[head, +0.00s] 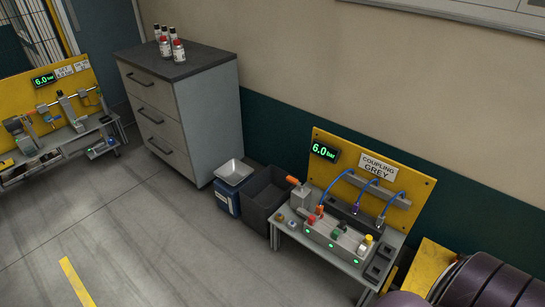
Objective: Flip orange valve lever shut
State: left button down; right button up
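An orange lever (293,181) shows at the left end of the coupling bench (352,266). It is small in view and slants up to the left from a grey box (301,197). It appears to be the valve lever, but whether it stands open or shut is too small to tell. Neither of my grippers is in view.
A dark open bin (257,217) and a metal tray (234,172) stand left of the bench. A grey drawer cabinet (214,115) is behind them. Another yellow-backed bench (70,75) is far left. Large dark rounded objects (490,285) fill the lower right. Floor (170,240) at centre-left is clear.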

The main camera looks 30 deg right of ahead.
aim_at(291, 179)
jog(key=i, duration=3.5)
jog(key=i+z, duration=0.15)
jog(key=z, duration=3.75)
